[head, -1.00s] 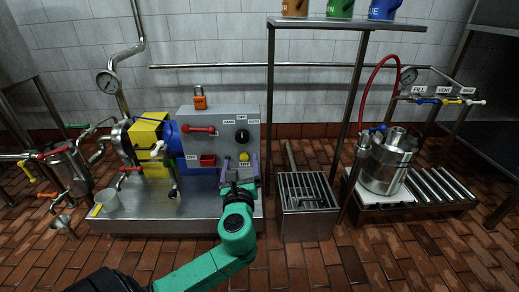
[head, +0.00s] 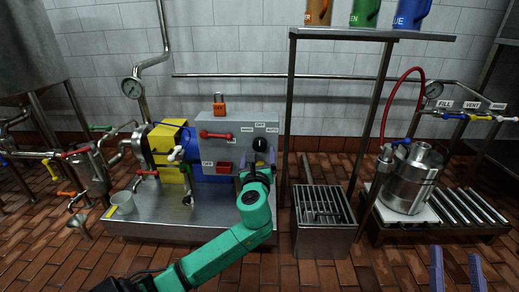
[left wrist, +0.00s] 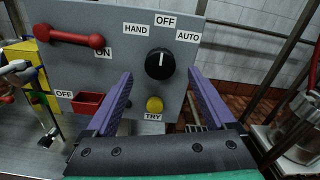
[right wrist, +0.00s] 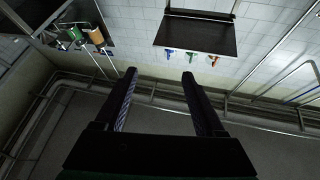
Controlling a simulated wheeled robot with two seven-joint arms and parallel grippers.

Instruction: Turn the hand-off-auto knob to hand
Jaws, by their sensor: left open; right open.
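The black hand-off-auto knob (left wrist: 159,64) is on the grey panel (left wrist: 95,22), below the HAND, OFF and AUTO labels; its pale mark seems to point up towards OFF. In the head view the knob (head: 260,144) shows just above my left gripper (head: 257,170). In the left wrist view the open purple fingers of my left gripper (left wrist: 160,74) stand either side of the knob's lower part, with gaps; depth to it is unclear. My right gripper (head: 456,252) is open and empty at the lower right, far from the panel.
A yellow TRY button (left wrist: 154,104) sits below the knob. A red lever (left wrist: 70,37) and a red block (left wrist: 88,103) are on the panel's left. An orange padlock (head: 219,106) stands on top. A shelf frame (head: 290,110) and drain box (head: 324,220) stand to the right.

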